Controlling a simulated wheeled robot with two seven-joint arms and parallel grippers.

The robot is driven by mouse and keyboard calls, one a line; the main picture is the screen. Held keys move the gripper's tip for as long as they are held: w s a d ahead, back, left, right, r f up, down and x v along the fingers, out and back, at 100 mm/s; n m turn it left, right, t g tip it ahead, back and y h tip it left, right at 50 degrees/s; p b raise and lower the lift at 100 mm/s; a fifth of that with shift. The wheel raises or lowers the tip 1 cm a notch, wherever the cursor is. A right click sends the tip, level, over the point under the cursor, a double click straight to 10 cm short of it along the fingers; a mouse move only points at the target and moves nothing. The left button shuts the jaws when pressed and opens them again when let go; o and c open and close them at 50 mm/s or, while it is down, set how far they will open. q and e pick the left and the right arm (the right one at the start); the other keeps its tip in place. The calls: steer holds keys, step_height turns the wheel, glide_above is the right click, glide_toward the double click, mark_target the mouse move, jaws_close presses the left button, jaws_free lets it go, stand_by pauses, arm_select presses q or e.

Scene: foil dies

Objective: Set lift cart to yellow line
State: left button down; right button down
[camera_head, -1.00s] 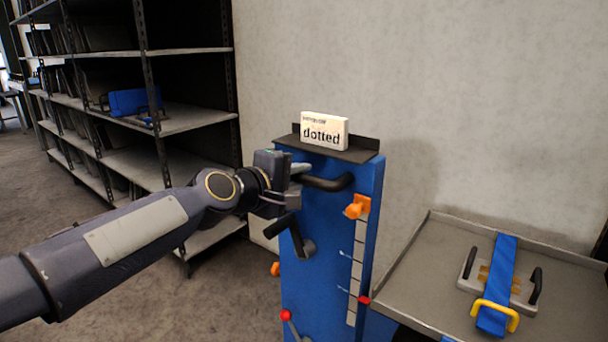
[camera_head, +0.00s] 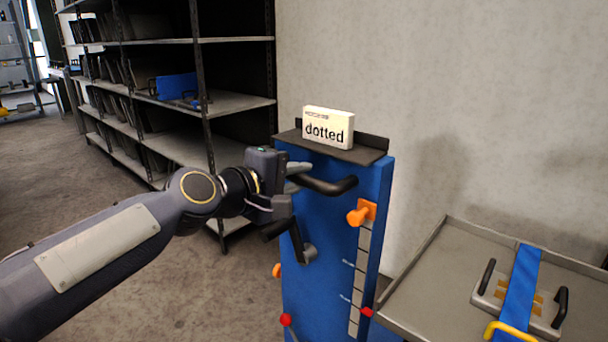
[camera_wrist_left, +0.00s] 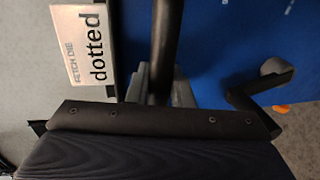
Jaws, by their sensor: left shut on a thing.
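The lift cart has a blue upright panel (camera_head: 335,230) with a black bar handle (camera_head: 330,186) near its top. My left gripper (camera_head: 298,176) is shut on the left part of this handle. The handle also shows running up from the gripper in the left wrist view (camera_wrist_left: 166,45). A black crank (camera_head: 303,245) hangs below the handle. A pale scale strip (camera_head: 361,270) on the panel carries an orange pointer (camera_head: 362,213) at its top and a red marker (camera_head: 367,311) lower down. I see no yellow line on the floor in view. My right gripper is out of view.
A card reading "dotted" (camera_head: 328,128) stands on the panel's top ledge. At right, a grey tray (camera_head: 420,275) holds a die with a blue strap (camera_head: 523,285). A dark shelf rack (camera_head: 204,100) stands behind at left, and a wall behind the cart. Floor at left is clear.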

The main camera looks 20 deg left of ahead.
arm_select(q)
steer(key=shift+s+f, duration=0.1)
steer(key=c, duration=1.3)
jaws_free()
steer(key=p+v, duration=0.1)
steer(key=v, duration=0.6)
steer(key=shift+s+a, duration=0.1)
steer(key=shift+s, duration=0.25)
